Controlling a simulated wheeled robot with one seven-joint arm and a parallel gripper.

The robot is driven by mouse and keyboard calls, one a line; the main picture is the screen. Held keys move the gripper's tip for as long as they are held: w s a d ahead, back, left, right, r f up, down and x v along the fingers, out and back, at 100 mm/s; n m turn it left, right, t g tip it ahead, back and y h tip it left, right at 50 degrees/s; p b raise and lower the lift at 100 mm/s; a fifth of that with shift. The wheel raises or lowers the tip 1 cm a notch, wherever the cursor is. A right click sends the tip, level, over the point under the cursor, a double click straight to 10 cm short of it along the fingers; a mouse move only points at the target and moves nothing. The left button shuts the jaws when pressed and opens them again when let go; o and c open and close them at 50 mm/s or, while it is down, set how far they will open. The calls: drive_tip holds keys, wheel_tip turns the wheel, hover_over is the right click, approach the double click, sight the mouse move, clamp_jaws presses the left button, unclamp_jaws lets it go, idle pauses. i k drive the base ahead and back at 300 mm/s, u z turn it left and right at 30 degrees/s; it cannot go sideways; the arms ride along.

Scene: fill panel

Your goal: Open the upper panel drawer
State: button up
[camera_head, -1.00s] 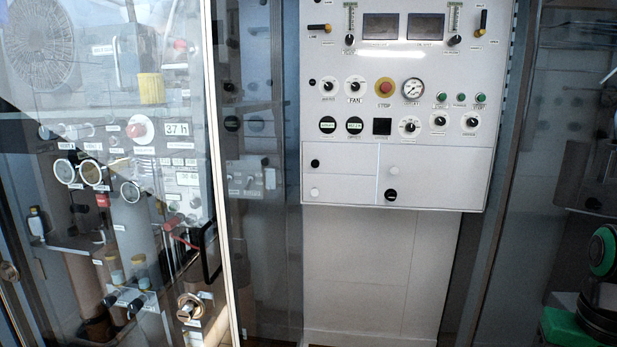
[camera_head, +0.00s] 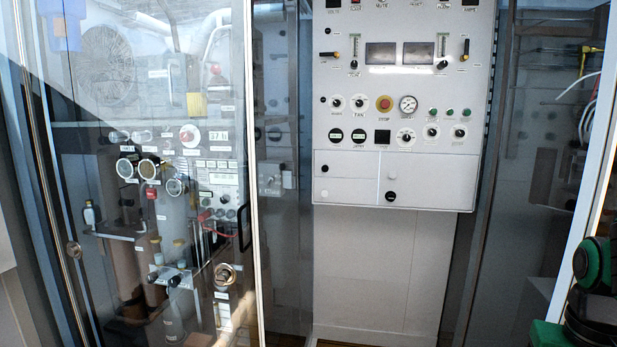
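The white control panel (camera_head: 350,92) hangs on the wall right of centre. At its bottom left is the upper drawer (camera_head: 350,163), a pale front with a small black knob (camera_head: 324,168). It looks shut and flush. Below it is the lower drawer (camera_head: 352,192) with a white knob (camera_head: 323,195), also shut. To their right is a larger compartment front (camera_head: 435,182) with a white knob (camera_head: 393,173) and a black knob (camera_head: 390,196). My gripper's fingers are not visible, and nothing touches the drawers.
A glass-doored cabinet (camera_head: 130,225) with gauges and pipes fills the left, its door frame (camera_head: 252,200) close to the panel. A dark cabinet (camera_head: 545,100) stands at right. A green and black rounded part (camera_head: 592,265) shows at the lower right edge. Below the panel, the pale wall (camera_head: 365,265) looks clear.

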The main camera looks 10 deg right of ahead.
sight(329, 163)
drive_tip(key=u, duration=0.1)
drive_tip(key=i, duration=1)
drive_tip(key=z, duration=0.05)
